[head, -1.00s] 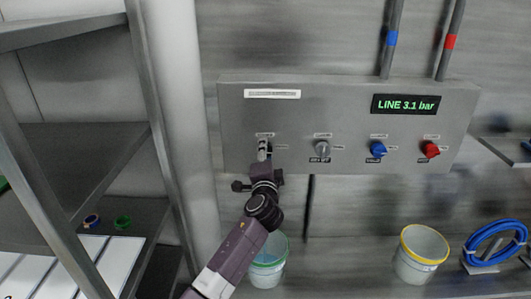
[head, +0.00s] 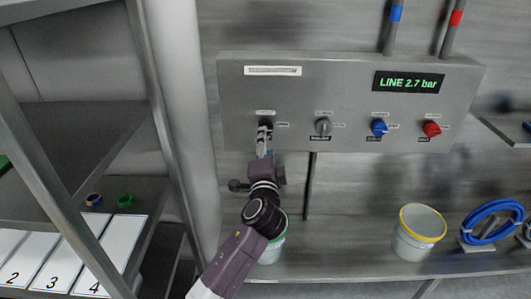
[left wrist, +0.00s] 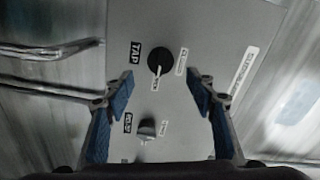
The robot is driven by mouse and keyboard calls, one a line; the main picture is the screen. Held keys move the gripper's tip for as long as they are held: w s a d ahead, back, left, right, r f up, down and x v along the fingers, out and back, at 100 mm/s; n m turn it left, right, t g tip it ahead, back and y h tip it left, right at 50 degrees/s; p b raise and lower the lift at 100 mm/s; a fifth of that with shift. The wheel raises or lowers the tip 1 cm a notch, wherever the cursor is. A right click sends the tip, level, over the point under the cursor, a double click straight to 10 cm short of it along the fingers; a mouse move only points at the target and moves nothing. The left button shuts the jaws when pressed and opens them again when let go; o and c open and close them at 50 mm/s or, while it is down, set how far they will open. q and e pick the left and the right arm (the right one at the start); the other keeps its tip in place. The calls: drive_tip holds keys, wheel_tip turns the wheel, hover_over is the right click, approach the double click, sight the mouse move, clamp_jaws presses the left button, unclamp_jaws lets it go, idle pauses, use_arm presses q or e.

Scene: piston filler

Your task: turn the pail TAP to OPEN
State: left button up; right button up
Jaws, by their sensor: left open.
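The TAP knob (left wrist: 160,61) is a round black dial on the grey panel, with a thin white mark pointing towards a small label below it in the left wrist view. The writing of that label is too blurred to read surely. The knob also shows in the head view (head: 265,125), partly behind my fingers. My left gripper (left wrist: 161,84) is open and empty, its blue-padded fingers either side of the view, with the knob ahead between them and apart from both. It also shows in the head view (head: 263,142). My right gripper is out of view.
The panel (head: 350,75) also carries a grey knob (head: 323,127), a blue knob (head: 379,128) and a red knob (head: 431,129). Its display (head: 408,82) reads LINE 2.7 bar. Below stand a green-rimmed pail (head: 272,252), partly behind my arm, and a yellow-rimmed pail (head: 420,235).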

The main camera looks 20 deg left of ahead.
use_arm(q)
drive_tip(key=shift+v, duration=1.85)
wheel_tip(320, 180, down, 15)
drive_tip(key=g+h, duration=0.2)
drive_tip(key=g, duration=0.1)
drive_tip(key=s+f+n+g+h+b, duration=0.15)
drive_tip(key=s+f, duration=0.35)
drive_tip(key=f, duration=0.7)
drive_tip(key=s+f+g, duration=0.3)
drive_tip(key=s+f, duration=0.3)
drive_tip(key=f, duration=0.5)
drive_tip(key=s+f+n+g+h+b, duration=0.15)
drive_tip(key=s+f, duration=0.35)
drive_tip(key=f, duration=0.7)
drive_tip(key=s+a+f+n+g, duration=0.1)
drive_tip(key=s+f+g, duration=0.1)
drive_tip(key=s+f, duration=0.7)
drive_tip(key=s+a+f+n+g, duration=0.1)
drive_tip(key=s+f+n+g, duration=0.1)
drive_tip(key=s+f, duration=0.65)
drive_tip(key=s+a+f+n+g, duration=0.1)
drive_tip(key=s+f, duration=0.1)
drive_tip(key=s, duration=1)
drive_tip(key=s+a+f+n+g+b, duration=0.1)
drive_tip(key=s+f+n+g, duration=0.1)
drive_tip(key=s, duration=1.1)
drive_tip(key=shift+a+f+n, duration=0.2)
drive_tip(key=shift+f+n, duration=0.1)
drive_tip(key=shift+f, duration=0.3)
